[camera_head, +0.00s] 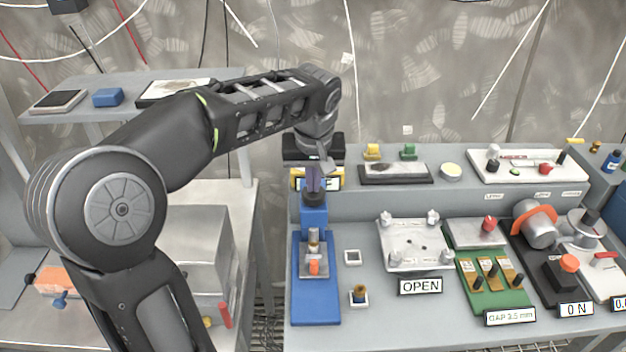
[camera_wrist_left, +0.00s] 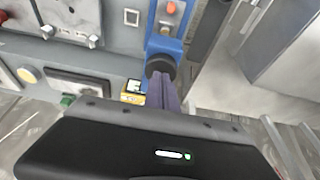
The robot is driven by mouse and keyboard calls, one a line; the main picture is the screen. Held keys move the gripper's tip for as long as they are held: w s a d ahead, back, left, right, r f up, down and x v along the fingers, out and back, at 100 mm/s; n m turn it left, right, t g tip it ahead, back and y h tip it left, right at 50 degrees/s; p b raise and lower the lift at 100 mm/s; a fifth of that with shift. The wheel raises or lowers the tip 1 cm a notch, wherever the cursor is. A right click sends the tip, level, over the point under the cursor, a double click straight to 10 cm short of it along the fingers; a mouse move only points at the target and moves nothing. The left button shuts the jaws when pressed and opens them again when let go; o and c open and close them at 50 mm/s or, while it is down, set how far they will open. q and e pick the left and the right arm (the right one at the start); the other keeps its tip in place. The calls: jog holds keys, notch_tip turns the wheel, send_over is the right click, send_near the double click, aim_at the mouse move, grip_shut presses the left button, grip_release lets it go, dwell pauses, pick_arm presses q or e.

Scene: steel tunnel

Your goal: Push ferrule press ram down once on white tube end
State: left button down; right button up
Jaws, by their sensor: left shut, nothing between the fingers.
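The blue ferrule press (camera_head: 316,290) stands at the left end of the bench, with a dark round ram head (camera_head: 314,199) on top of its blue column. A small metal piece with an orange part (camera_head: 314,266) sits on its base; I cannot make out a white tube end there. My left gripper (camera_head: 316,184) is shut and empty, pointing down right at the ram head. In the left wrist view, the shut fingers (camera_wrist_left: 163,92) reach the dark ram head (camera_wrist_left: 160,66); whether they touch it I cannot tell. My right gripper is not in view.
Right of the press are a small white square (camera_head: 352,257), a brass piece on a white base (camera_head: 359,295) and a metal plate (camera_head: 415,244) marked OPEN. A green fixture (camera_head: 494,285) and other devices fill the right side. A yellow-framed display stands behind the ram.

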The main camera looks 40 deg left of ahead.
pick_arm(q)
jog(key=shift+s+f, duration=0.1)
jog(key=shift+f, duration=0.2)
